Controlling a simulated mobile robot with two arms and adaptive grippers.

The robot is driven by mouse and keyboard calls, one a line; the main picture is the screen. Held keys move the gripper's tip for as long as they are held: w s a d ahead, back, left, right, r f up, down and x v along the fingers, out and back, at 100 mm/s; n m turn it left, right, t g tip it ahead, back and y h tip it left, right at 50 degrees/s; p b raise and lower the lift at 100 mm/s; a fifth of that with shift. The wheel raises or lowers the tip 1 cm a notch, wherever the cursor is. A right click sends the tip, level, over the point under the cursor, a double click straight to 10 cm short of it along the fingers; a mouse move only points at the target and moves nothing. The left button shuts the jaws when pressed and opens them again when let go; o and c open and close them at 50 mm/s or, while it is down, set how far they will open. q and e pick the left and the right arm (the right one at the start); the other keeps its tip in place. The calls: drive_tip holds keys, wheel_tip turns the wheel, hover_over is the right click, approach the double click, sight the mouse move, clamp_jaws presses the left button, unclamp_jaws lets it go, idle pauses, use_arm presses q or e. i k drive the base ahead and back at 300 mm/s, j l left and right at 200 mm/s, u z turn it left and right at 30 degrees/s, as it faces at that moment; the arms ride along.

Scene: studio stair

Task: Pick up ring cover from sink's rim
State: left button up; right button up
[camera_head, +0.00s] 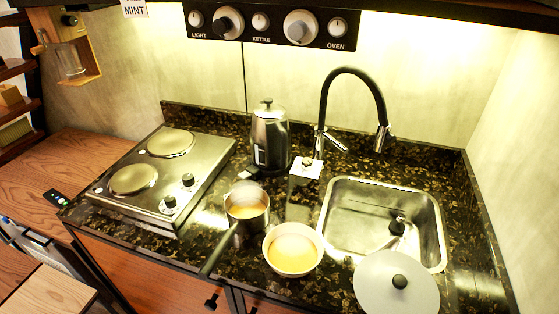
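A small dark thing stands in the basin (397,226). Neither of my grippers shows in the head view.
A bowl of yellow liquid (293,250) and a saucepan (246,205) stand left of the sink. Behind are a steel kettle (269,135), a small white card (306,167) and a black tap (352,72). A two-plate hob (160,175) stands at left.

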sight(385, 282)
drive_tip(key=z, duration=1.15)
